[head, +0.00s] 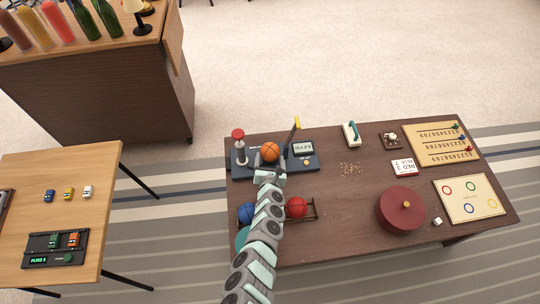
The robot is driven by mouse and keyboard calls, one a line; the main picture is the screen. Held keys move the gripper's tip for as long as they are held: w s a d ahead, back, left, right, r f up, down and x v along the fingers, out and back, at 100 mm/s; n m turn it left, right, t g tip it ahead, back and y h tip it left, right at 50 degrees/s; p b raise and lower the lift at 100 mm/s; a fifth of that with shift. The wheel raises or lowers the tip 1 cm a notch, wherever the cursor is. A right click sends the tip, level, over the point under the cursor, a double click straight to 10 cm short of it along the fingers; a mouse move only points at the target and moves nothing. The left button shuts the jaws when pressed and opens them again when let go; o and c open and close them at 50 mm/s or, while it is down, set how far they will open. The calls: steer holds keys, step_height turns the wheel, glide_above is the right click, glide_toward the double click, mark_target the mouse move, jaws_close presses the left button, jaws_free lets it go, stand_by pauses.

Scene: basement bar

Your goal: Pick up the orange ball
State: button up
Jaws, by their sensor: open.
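The orange ball (269,152) with dark seams sits at the dark blue stand (310,162) near the left back of the brown table. My gripper (268,170) is directly in front of the ball in the head view, at the end of my arm. It looks very near the ball, but I cannot tell whether it touches. The fingers are small and partly hidden by my arm. The jaws are open, and the ball still appears on the stand, its lower part covered by my gripper.
A red-topped post (239,142) stands left of the ball, and a yellow-tipped lever (295,127) and display (302,148) stand right. A blue ball (247,212) and red ball (296,207) flank my arm. A red round box (401,210) sits right.

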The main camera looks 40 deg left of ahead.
mark_target(270, 154)
steer(key=shift+b+x, duration=0.7)
steer(key=shift+x, duration=0.45)
steer(key=c, duration=1.1)
steer(key=shift+r, duration=0.1)
step_height(270, 154, up, 20)
steer(key=p, duration=1.8)
